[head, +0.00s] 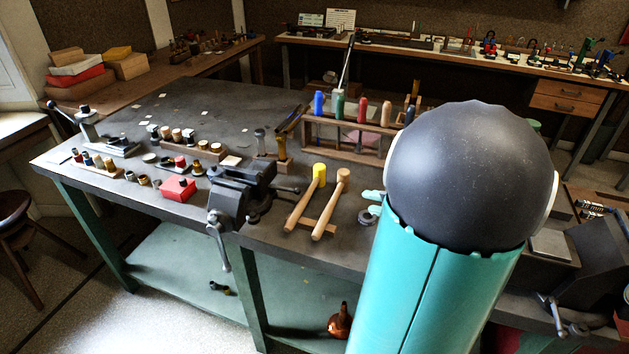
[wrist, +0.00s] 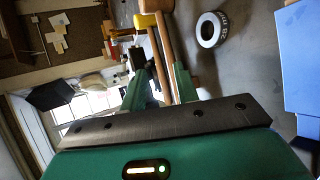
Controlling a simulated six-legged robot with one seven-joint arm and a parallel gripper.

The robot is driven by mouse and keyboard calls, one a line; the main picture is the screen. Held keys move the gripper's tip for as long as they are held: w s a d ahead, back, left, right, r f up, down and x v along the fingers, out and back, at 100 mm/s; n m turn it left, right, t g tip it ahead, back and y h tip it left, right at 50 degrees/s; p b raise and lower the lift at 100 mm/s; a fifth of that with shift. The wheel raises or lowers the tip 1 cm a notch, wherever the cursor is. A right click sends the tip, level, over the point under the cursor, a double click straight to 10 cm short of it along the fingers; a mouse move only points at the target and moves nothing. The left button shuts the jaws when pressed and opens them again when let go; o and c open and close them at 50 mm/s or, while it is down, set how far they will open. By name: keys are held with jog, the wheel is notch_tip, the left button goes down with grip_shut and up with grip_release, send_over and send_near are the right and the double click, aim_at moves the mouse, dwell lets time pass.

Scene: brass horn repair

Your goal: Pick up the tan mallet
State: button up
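The tan mallet (head: 328,208) lies on the dark workbench, its handle towards the bench's front edge. A yellow-headed mallet (head: 306,200) lies beside it on the left. My gripper (head: 371,203) is just right of the tan mallet in the head view, partly hidden by my arm. In the wrist view my gripper (wrist: 165,72) is open, fingers apart. The tan mallet's handle (wrist: 165,42) runs towards the gap between the fingertips, and the yellow head (wrist: 145,21) shows to its left. I cannot tell whether the fingers touch the handle.
A dark vise (head: 238,188) stands left of the mallets. A wooden tool rack (head: 345,147) with coloured handles is behind them. A round ring-like object (wrist: 210,29) lies close to the right in the wrist view. A red box (head: 178,188) and small parts sit farther left.

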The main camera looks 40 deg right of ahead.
jog(key=s, duration=0.1)
jog(key=y, duration=0.1)
send_near(335, 202)
jog(key=w, duration=0.1)
jog(key=w+f, duration=0.1)
jog(key=w, duration=0.1)
jog(key=shift+d+f+n, duration=0.2)
jog(key=shift+d+n, duration=0.2)
jog(key=x, duration=0.5)
jog(key=shift+a+f, duration=0.2)
jog(key=shift+a, duration=0.05)
jog(key=shift+w, duration=0.1)
grip_shut()
jog(key=shift+r, duration=0.1)
